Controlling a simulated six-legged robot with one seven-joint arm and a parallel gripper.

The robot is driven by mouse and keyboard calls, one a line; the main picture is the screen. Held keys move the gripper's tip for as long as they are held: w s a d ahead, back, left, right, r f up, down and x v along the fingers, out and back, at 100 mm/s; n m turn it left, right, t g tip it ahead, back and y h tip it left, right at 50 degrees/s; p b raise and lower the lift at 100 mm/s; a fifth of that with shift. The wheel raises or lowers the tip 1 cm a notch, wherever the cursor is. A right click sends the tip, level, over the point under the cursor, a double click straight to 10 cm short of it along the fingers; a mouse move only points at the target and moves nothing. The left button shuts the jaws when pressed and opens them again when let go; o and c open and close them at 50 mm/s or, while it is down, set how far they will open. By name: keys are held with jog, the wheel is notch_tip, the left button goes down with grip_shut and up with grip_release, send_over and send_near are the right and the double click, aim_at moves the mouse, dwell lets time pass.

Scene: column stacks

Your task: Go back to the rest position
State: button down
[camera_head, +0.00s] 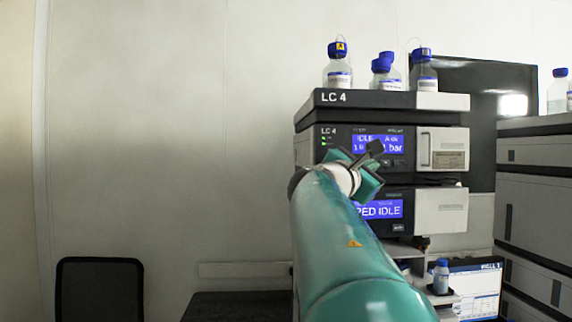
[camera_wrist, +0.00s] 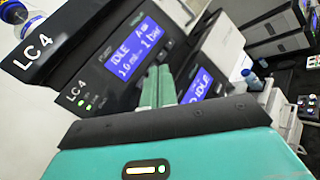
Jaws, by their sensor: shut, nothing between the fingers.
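My gripper (camera_wrist: 158,75) shows in the wrist view as two teal fingers side by side, shut with nothing between them. They point toward the LC 4 stack (camera_head: 365,103), whose upper screen reads IDLE. The stack fills much of the wrist view (camera_wrist: 95,70), tilted in the picture. In the head view my teal arm reaches up and forward in front of the stack and covers part of its lower module. The fingertips cannot be made out clearly there, and I cannot tell the gap to the stack.
Several blue-capped bottles (camera_head: 339,70) stand on top of the stack. A small blue-capped bottle (camera_head: 441,277) stands lower right, beside a lit monitor (camera_head: 478,285). Another grey stack (camera_head: 537,195) is at the right. A dark chair (camera_head: 99,288) is lower left; the space above it is clear.

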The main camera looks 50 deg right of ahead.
dwell(0.8)
jog(key=w+a+f+m+t+y, duration=0.3)
jog(key=w+a+f+y, duration=0.2)
jog(key=a+f, duration=0.55)
jog(key=w+a+f+m+t+y, duration=0.25)
jog(key=w+a+f+y, duration=0.2)
jog(key=a+f, duration=0.6)
jog(key=s+a+f+m+y, duration=0.2)
jog(key=a+f+y, duration=0.3)
jog(key=a+f, duration=0.6)
jog(key=s+a+f+m+y, duration=0.3)
jog(key=a+f+y, duration=0.2)
jog(key=a+f, duration=0.6)
jog(key=a, duration=0.4)
jog(key=shift+f, duration=0.15)
jog(key=shift+d, duration=0.25)
